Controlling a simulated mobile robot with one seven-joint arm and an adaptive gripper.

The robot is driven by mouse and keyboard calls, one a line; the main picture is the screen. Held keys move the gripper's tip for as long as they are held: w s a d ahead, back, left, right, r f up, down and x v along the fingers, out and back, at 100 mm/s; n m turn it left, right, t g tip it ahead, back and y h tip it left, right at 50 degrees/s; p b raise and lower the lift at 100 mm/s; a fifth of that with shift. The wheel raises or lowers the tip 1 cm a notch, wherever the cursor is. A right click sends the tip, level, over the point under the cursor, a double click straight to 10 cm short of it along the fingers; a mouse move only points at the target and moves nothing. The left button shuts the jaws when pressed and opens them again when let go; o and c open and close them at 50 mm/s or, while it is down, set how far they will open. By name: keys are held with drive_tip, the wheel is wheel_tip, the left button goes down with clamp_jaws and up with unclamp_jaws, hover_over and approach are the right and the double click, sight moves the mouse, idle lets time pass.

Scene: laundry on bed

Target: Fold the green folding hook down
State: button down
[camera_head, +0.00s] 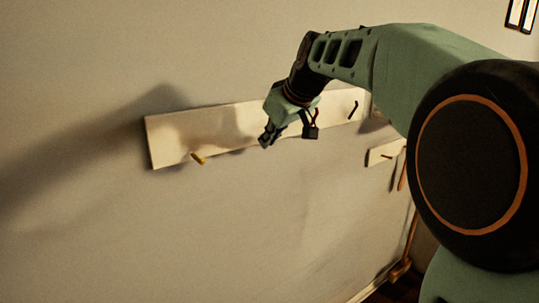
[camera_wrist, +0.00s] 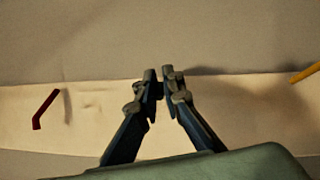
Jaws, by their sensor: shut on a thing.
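A pale board (camera_head: 180,130) with folding hooks is mounted on the wall, and it also spans the wrist view (camera_wrist: 80,130). My gripper (camera_head: 265,140) is at the board, between the yellow hook and the red hook. In the wrist view my gripper's fingertips (camera_wrist: 160,73) are close together with a narrow gap. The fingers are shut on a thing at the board. The green folding hook cannot be made out; the fingers cover the spot between its neighbours, so its angle is hidden.
The yellow hook (camera_head: 198,158) sticks out at the board's left part and shows at right in the wrist view (camera_wrist: 305,73). A dark red hook (camera_wrist: 45,109) is left of my fingers. A black hook (camera_head: 353,109) is near the board's right end.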

drive_tip(key=f+t+y+b, duration=0.1)
drive_tip(key=t+b, duration=0.1)
drive_tip(key=b, duration=0.8)
drive_tip(key=shift+s+d+f+y+b, duration=0.1)
drive_tip(key=shift+f+y+b, duration=0.2)
drive_tip(key=shift+f+b, duration=0.1)
drive_tip(key=shift+t+b, duration=0.5)
drive_tip(key=shift+b, duration=0.4)
drive_tip(key=shift+r+t+y+b, duration=0.15)
drive_tip(key=shift+t+y+b, duration=0.15)
drive_tip(key=shift+b, duration=0.55)
drive_tip(key=c, duration=2.1)
unclamp_jaws()
drive_tip(key=shift+r, duration=4.9)
